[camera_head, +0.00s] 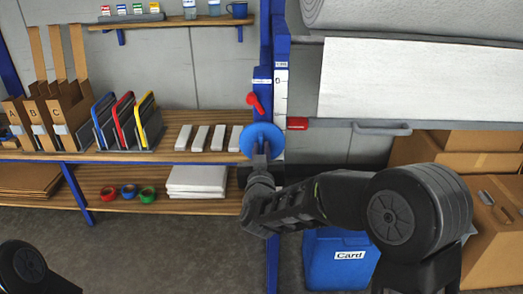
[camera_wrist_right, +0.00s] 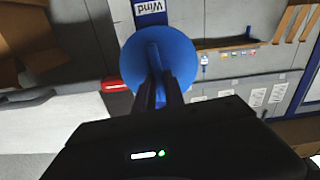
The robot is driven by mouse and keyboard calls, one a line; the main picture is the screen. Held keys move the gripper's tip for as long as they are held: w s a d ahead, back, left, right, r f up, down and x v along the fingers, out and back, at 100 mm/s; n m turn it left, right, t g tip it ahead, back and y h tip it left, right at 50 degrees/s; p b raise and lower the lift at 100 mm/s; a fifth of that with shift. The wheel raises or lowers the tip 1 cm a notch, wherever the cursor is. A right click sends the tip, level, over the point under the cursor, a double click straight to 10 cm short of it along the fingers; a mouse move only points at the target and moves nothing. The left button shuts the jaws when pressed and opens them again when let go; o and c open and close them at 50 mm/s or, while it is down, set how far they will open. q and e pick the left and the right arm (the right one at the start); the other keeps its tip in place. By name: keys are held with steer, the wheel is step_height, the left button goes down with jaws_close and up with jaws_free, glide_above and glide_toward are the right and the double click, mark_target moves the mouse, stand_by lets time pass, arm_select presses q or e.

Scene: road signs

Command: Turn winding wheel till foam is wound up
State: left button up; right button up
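The blue winding wheel (camera_head: 250,133) is a round disc on the blue post, left of the foam. In the right wrist view the wheel (camera_wrist_right: 180,53) fills the upper middle, with a blue handle standing out from its face. My right gripper (camera_head: 261,155) is at the wheel's front. Its two dark fingers (camera_wrist_right: 161,88) lie on either side of the handle and appear shut on it. A wide pale foam sheet (camera_head: 420,80) hangs flat at the right, below a grey foam roll (camera_head: 415,17). My left gripper is outside the view; only part of my left arm shows.
A red lever (camera_head: 256,102) sits just above the wheel, and a red-ended bar (camera_head: 298,124) is to its right. A blue Card bin (camera_head: 340,262) and cardboard boxes (camera_head: 480,150) stand below right. Shelves (camera_head: 170,147) with file holders and white blocks are left.

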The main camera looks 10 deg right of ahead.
jaws_close()
stand_by(0.3)
steer(key=m+b, duration=0.1)
steer(key=b, duration=0.1)
steer(key=shift+d+f+m+b, duration=0.1)
steer(key=shift+f+m+b, duration=0.2)
steer(key=shift+m, duration=0.1)
steer(key=m+b, duration=1.4)
steer(key=f+m+b, duration=0.1)
steer(key=m+b, duration=0.7)
steer(key=shift+s+d, duration=0.1)
steer(key=shift+d, duration=0.25)
steer(key=shift+r, duration=0.1)
